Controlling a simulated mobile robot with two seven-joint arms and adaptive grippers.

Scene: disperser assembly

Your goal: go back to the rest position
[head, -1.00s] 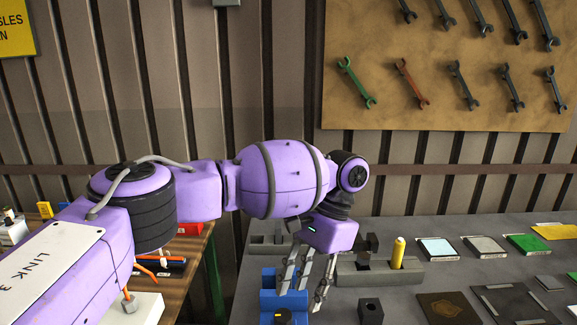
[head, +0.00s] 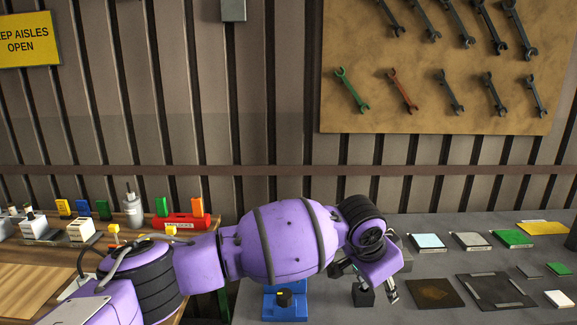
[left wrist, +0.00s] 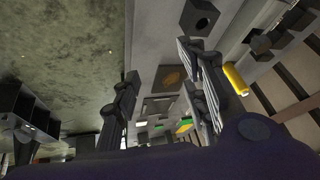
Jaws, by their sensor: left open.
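My left gripper (head: 378,288) is over the grey bench, right of the blue fixture (head: 287,304). Its fingers point down and are apart. In the left wrist view the gripper (left wrist: 158,62) is open, with nothing between the fingers. A dark block with a hole (left wrist: 200,17) lies beyond the fingers there. A yellow cylinder (left wrist: 236,80) shows to the right of the right finger. In the head view my arm hides part of the bench behind it. My right gripper is in neither view.
Flat plates, among them a brown one (head: 434,293), a black one (head: 495,290) and a green one (head: 513,238), lie on the bench to the right. A wooden table (head: 30,283) with several small parts stands left. A wrench board (head: 440,65) hangs behind.

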